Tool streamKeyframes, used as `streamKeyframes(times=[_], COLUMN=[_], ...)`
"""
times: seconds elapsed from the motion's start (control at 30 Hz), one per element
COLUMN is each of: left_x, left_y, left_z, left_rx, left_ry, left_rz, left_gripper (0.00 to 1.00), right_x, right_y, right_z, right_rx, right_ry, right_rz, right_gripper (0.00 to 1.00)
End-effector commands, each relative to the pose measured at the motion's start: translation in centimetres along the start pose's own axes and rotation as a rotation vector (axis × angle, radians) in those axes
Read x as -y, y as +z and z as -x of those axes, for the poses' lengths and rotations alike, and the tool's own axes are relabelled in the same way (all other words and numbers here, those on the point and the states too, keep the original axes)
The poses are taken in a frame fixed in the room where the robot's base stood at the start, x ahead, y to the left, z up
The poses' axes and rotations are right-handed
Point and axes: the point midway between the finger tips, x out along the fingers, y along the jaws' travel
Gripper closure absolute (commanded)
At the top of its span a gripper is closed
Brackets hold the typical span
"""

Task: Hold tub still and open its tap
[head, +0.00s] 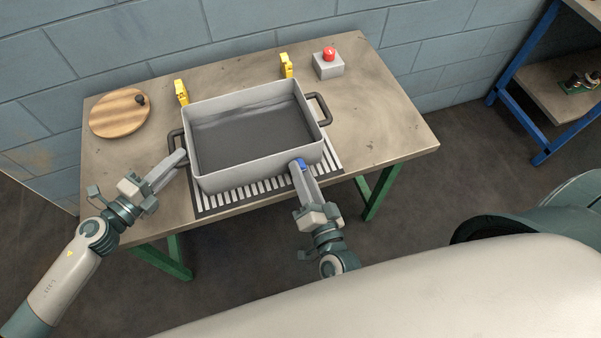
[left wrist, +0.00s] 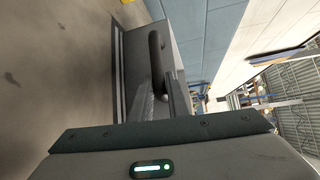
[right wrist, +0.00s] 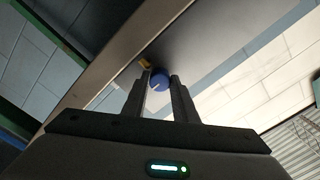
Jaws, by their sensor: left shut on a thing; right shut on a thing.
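A grey rectangular tub (head: 210,182) stands on a slatted drain grate on the table, with dark grey contents inside. It has a dark handle on each short side. My left gripper (head: 182,156) is shut on the tub's left handle (head: 175,138); the handle also shows in the left wrist view (left wrist: 156,58). My right gripper (head: 300,168) is at the tub's front wall, shut on the blue tap (head: 298,164). In the right wrist view the round blue tap (right wrist: 160,80) sits between the fingertips, with a small brass-coloured part beside it.
Two yellow clamps (head: 181,92) (head: 287,66) stand behind the tub. A round wooden lid (head: 118,114) with a dark knob lies at the left. A grey box with a red button (head: 329,54) stands at the back right. The table's right side (head: 385,130) is clear.

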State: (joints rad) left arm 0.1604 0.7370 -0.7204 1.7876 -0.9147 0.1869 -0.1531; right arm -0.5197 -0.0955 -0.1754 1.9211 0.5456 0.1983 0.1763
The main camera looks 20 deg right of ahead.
Motion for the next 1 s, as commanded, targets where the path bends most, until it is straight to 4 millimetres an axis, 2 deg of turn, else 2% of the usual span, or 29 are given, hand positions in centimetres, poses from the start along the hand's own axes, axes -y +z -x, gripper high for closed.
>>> streamKeyframes(times=[0.3, 0.33, 0.4, 0.77, 1.0], left_x=[0.0, 0.0, -0.1, -0.1, -0.1], left_y=[-0.1, -0.1, -0.1, -0.1, -0.1], left_z=[0.0, 0.0, 0.0, 0.0, 0.0], left_rx=[-0.002, -0.002, -0.002, -0.002, -0.002], left_ry=[0.000, 0.000, 0.000, 0.001, 0.001], left_rz=[-0.001, -0.001, -0.001, -0.001, -0.001], left_gripper=[1.00, 1.00, 1.00, 1.00, 1.00], right_x=[-0.1, -0.1, -0.1, -0.1, -0.1], right_y=[0.1, 0.1, 0.1, 0.0, 0.1], right_z=[0.0, 0.0, 0.0, 0.1, 1.9], right_rx=[0.002, 0.002, 0.002, 0.001, 0.002], right_ry=[0.001, 0.001, 0.001, 0.001, 0.002], right_rz=[0.003, 0.003, 0.003, 0.002, 0.003], right_gripper=[0.97, 0.72, 0.55, 0.55, 0.55])
